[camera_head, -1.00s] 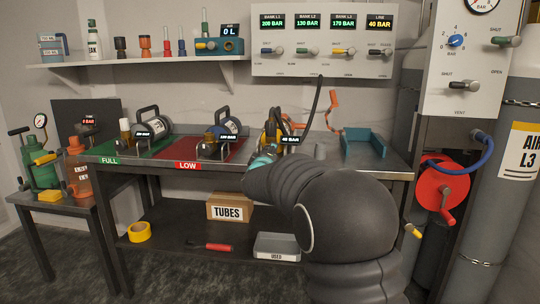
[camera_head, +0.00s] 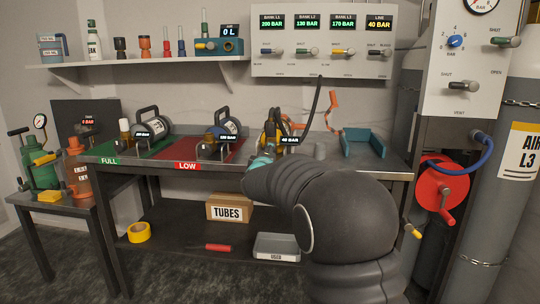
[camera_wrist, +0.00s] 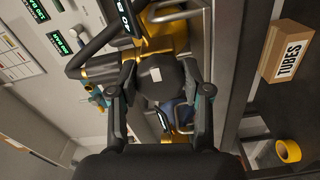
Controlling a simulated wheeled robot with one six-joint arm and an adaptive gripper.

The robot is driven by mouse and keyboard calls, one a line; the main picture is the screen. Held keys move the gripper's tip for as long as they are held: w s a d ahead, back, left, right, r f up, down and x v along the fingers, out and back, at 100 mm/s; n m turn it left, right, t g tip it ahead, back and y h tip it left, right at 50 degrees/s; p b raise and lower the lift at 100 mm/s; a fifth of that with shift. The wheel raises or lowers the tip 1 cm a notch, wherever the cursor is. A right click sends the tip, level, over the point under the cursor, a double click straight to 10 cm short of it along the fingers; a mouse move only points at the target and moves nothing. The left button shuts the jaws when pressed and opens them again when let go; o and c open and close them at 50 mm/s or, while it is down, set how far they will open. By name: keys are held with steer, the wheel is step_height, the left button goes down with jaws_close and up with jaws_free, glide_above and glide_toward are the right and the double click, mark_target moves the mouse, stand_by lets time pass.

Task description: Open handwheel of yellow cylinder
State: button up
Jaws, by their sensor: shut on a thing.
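The yellow cylinder (camera_head: 272,128) lies on the bench with its display reading 40 BAR, and a black hose rises from it. It also shows behind my fingers in the wrist view (camera_wrist: 166,34). My gripper (camera_head: 262,160) is at the near end of the cylinder, mostly hidden behind my own arm in the head view. In the wrist view my gripper (camera_wrist: 157,78) has its fingers drawn together on a dark part in front of the yellow body.
Two more cylinders (camera_head: 147,128) (camera_head: 225,130) lie on the green FULL and red LOW mats to the left. A blue cradle (camera_head: 363,143) stands to the right. The valve panel (camera_head: 322,40) hangs above. A TUBES box (camera_head: 230,207) is on the lower shelf.

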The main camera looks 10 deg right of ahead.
steer(key=o, duration=1.2)
steer(key=v, duration=1.2)
